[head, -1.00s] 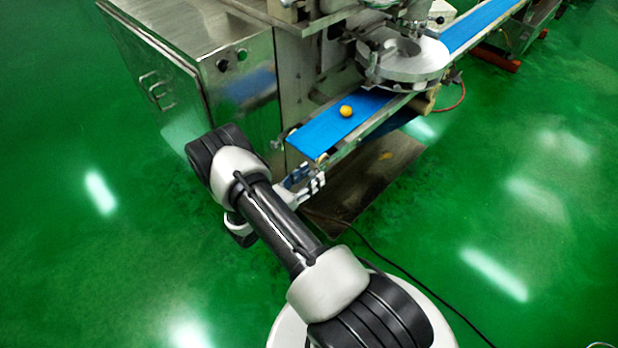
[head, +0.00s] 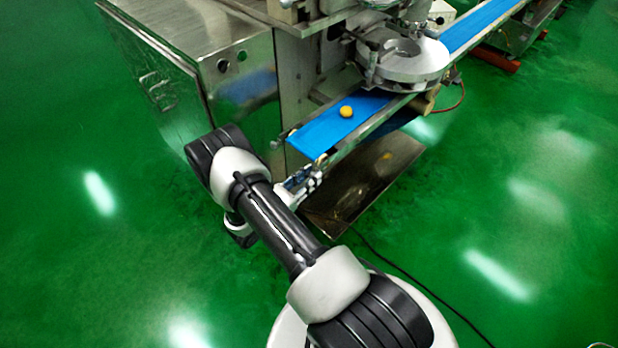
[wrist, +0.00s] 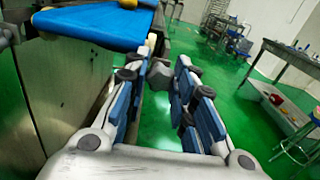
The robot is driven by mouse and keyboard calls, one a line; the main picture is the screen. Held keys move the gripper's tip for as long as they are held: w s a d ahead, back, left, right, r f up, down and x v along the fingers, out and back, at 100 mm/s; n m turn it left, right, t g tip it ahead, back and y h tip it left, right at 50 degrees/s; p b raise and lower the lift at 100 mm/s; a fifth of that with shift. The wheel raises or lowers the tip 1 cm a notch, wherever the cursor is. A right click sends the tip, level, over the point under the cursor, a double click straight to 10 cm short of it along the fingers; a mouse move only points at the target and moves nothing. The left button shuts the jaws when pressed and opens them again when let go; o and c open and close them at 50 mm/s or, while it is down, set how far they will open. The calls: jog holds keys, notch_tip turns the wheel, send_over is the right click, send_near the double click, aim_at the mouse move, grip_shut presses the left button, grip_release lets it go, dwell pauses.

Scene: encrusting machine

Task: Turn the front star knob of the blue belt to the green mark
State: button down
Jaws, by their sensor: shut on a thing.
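The blue belt (head: 330,131) sticks out from the machine, and its near end shows at the top of the wrist view (wrist: 95,24). My gripper (head: 312,178) is just below and in front of this end. In the wrist view my gripper (wrist: 162,85) has its fingers on both sides of a dark grey knob (wrist: 159,76), the star knob, and is shut on it. The knob is partly hidden by the fingertips, and its lobes are hard to make out. In the head view my gripper and arm hide it. I cannot make out the green mark.
A yellow ball (head: 346,112) lies on the belt. A steel cabinet (head: 190,85) stands close to the left of my gripper. A metal plate (head: 375,185) lies on the floor below the belt. The green floor to the right is open, apart from a black cable (head: 372,247).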

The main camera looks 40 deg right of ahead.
jog(key=shift+m, duration=0.8)
jog(key=c, duration=1.3)
grip_release()
jog(key=shift+c, duration=0.2)
jog(key=s+a, duration=0.1)
jog(key=a, duration=1.1)
